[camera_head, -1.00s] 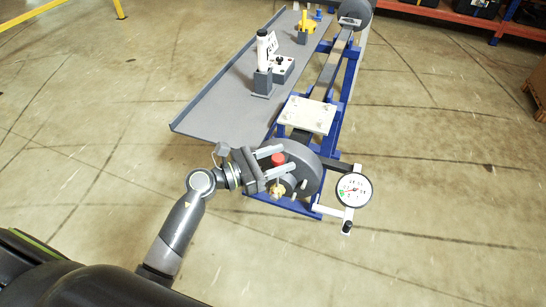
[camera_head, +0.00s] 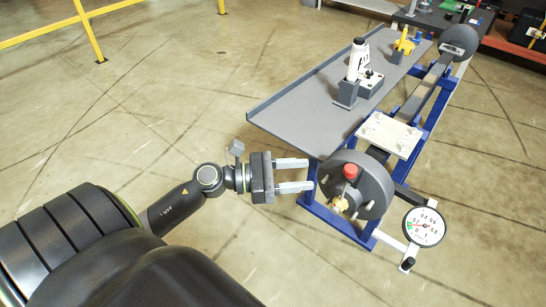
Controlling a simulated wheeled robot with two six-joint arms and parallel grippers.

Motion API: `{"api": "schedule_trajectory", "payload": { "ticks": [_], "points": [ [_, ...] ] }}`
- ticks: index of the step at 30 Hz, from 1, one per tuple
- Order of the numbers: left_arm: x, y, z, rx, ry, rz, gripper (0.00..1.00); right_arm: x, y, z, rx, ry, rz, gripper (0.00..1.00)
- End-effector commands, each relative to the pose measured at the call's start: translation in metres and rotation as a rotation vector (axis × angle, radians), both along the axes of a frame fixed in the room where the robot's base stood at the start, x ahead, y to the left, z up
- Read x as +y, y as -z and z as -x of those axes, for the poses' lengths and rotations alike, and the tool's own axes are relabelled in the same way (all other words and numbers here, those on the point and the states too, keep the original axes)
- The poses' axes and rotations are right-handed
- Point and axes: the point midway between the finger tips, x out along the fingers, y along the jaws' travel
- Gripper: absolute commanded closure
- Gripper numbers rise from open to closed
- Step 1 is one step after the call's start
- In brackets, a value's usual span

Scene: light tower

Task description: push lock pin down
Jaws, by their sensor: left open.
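My left gripper (camera_head: 309,175) is open and empty, its two light fingers pointing right towards the dark grey round drum (camera_head: 373,190) at the near end of the blue-framed rig. The drum carries a red knob (camera_head: 350,171) on top and a small brass fitting (camera_head: 340,204) on its near face. The fingertips look a short way left of the red knob; I cannot tell whether they touch the drum. I cannot tell which part is the lock pin. My right gripper is out of view.
A pressure gauge (camera_head: 424,226) stands out at the drum's right on a bracket. A grey tray table (camera_head: 310,110) runs behind the gripper, holding a white-topped device (camera_head: 357,60) and yellow part (camera_head: 404,44). A white plate (camera_head: 390,135) lies behind the drum.

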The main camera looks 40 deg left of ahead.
Motion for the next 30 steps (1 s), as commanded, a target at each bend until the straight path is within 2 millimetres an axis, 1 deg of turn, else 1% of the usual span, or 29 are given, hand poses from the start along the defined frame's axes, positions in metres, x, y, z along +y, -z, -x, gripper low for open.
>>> {"api": "schedule_trajectory", "payload": {
  "ticks": [1, 6, 15, 21, 30],
  "points": [
    [0.006, 0.004, 0.005, 0.002, 0.001, -0.005, 0.52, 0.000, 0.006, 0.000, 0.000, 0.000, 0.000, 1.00],
    [0.020, 0.004, 0.019, 0.004, 0.001, -0.004, 0.52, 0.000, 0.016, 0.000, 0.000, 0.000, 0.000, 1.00],
    [0.036, 0.002, 0.033, 0.001, 0.001, -0.002, 0.52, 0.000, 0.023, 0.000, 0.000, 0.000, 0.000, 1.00],
    [0.040, 0.000, 0.037, 0.001, -0.001, -0.001, 0.52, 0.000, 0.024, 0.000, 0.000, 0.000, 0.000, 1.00],
    [0.040, 0.000, 0.037, 0.000, -0.001, 0.000, 0.52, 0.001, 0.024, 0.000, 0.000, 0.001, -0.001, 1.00]
  ]
}}
